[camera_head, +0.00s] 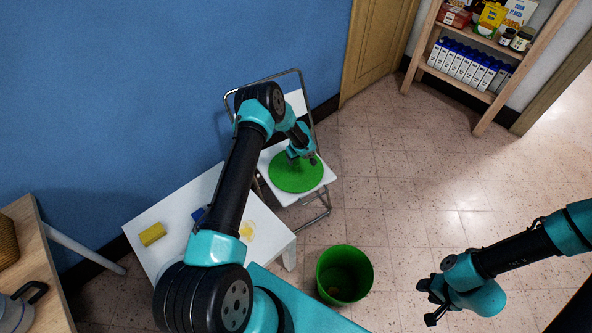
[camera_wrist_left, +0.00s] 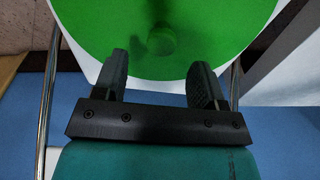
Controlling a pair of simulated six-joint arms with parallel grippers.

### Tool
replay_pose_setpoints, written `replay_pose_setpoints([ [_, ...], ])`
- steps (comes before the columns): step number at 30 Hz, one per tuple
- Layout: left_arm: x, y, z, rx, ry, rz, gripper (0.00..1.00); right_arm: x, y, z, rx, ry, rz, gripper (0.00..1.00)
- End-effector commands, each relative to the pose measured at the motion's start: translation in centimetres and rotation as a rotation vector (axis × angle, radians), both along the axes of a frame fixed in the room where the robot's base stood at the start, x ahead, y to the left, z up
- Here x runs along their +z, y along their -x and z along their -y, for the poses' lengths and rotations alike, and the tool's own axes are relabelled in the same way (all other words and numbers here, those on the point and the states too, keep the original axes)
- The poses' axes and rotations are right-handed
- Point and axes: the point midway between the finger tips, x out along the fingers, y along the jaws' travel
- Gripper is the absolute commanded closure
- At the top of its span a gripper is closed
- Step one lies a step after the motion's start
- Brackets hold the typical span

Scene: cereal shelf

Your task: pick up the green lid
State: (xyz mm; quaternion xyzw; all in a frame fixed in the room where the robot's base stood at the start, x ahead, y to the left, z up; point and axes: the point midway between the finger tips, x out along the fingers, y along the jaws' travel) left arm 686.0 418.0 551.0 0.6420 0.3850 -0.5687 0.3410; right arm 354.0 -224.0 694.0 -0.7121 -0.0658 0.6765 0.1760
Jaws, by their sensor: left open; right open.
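The green lid (camera_head: 292,174) is a flat round disc lying on the white seat of a folding chair (camera_head: 318,186). In the left wrist view the lid (camera_wrist_left: 225,30) fills the top, with a round green knob (camera_wrist_left: 161,39) at its middle. My left gripper (camera_head: 304,158) is over the lid, and its two fingers (camera_wrist_left: 158,75) are open and empty, spread to either side of the knob and short of it in the picture. The gap between fingers and knob in height is unclear. My right gripper (camera_head: 430,301) is open and empty over the floor at the right.
A green bin (camera_head: 343,273) stands on the floor with a small item inside. A white table (camera_head: 160,212) holds a yellow sponge (camera_head: 152,234) and a blue item (camera_head: 198,214). The wooden shelf (camera_head: 462,83) is at the back right. Open tiled floor lies right of the chair.

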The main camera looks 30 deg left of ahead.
Motion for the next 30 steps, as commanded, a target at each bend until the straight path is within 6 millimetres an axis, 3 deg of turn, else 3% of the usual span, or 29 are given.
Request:
replay_pose_setpoints([
  [5,-0.9,0.1,0.0,0.000,0.000,-0.001,0.35,0.0,0.0,0.0,0.000,0.000,0.000,0.57],
  [15,-4.9,0.0,-0.2,0.001,0.001,0.001,0.35,0.0,0.0,0.0,0.000,0.000,0.000,0.57],
  [30,-5.2,0.0,-0.2,0.000,0.001,0.000,0.35,0.0,0.0,0.0,0.000,0.000,0.000,0.57],
])
